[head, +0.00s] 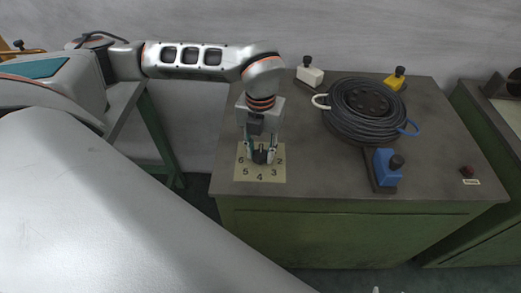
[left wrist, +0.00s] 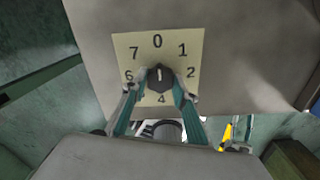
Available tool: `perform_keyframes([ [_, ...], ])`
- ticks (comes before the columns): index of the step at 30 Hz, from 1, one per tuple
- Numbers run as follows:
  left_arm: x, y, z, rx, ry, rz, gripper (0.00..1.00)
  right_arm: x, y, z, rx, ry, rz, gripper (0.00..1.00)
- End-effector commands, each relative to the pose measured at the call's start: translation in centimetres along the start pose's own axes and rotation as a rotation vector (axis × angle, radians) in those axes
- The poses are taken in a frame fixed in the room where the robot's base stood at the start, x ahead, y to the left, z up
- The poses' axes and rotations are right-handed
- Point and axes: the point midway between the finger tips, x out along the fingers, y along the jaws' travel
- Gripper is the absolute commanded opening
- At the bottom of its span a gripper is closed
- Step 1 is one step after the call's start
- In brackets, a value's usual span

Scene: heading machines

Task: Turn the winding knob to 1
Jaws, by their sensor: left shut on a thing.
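The winding knob (head: 262,155) is black and sits on a square cream dial plate (head: 240,174) at the left of the bench top. In the left wrist view the knob (left wrist: 159,79) has a white mark that seems to point at the 0. The 1 is up and to the right of the knob on the plate (left wrist: 195,45). My left gripper (head: 260,155) reaches down from above and is shut on the knob, one finger on each side. In the left wrist view its fingers (left wrist: 159,84) hide the 3 and 5. Only two small pale tips, perhaps my right gripper, show at the head view's bottom edge.
A black cable coil (head: 366,108) lies on the bench (head: 320,170). Around it stand a white block (head: 310,75), a yellow block (head: 395,80) and a blue block (head: 386,168), each with a black knob. Bench space right of the dial is clear.

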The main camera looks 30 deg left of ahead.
Motion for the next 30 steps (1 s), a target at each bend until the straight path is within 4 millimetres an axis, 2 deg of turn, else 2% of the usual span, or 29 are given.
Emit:
perform_keyframes([
  [8,-0.08,0.02,0.07,0.095,-0.002,0.0,0.07,-0.02,0.02,-0.11,0.0,0.001,0.0,0.4],
  [30,-0.13,0.02,0.11,0.657,-0.003,0.0,0.07,-0.19,0.1,-0.5,0.0,0.003,0.001,0.4],
])
